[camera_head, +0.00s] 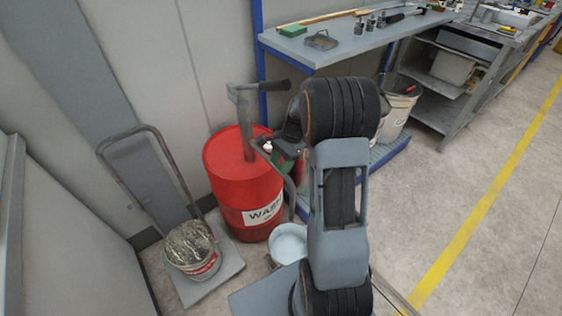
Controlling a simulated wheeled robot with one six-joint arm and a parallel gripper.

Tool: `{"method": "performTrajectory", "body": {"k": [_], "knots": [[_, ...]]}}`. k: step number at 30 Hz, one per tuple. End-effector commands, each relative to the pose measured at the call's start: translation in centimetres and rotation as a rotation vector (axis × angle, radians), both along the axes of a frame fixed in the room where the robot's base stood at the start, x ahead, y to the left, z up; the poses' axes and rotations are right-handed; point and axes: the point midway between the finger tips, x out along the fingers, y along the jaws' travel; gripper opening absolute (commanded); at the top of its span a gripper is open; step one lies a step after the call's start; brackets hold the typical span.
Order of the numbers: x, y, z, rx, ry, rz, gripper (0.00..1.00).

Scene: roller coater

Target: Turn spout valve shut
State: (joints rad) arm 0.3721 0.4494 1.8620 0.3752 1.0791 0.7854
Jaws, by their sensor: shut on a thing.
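A red drum (228,190) with a "WAS…" label stands against the wall, with a grey hand pump (243,117) on top. The pump's spout pipe (290,192) curves down on the drum's right side, above a pale bucket (288,243). My gripper (268,142) is at the upper part of the spout, beside the drum's top right edge. It is shut on what appears to be the spout valve. The valve is mostly hidden by my gripper and wrist, so its angle cannot be told.
A hand truck (158,134) with a bucket of rubbish (192,250) stands left of the drum. A workbench (350,43) with tools is behind to the right. The floor to the right is clear.

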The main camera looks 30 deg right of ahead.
Motion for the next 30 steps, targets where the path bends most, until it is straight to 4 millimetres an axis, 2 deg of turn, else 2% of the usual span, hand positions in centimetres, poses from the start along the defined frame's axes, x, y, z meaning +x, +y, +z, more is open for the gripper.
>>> {"method": "performTrajectory", "body": {"k": [8,14,15,23,30], "knots": [[-0.23,0.68,0.24,0.001,0.001,-0.128,0.07],[-0.16,0.66,0.00,0.000,-0.001,-0.134,0.07],[-0.16,0.66,0.00,0.000,0.000,-0.133,0.50],[-0.17,0.65,0.01,0.000,0.000,-0.133,0.75],[-0.16,0.62,0.09,0.000,0.000,-0.132,0.76]]}}
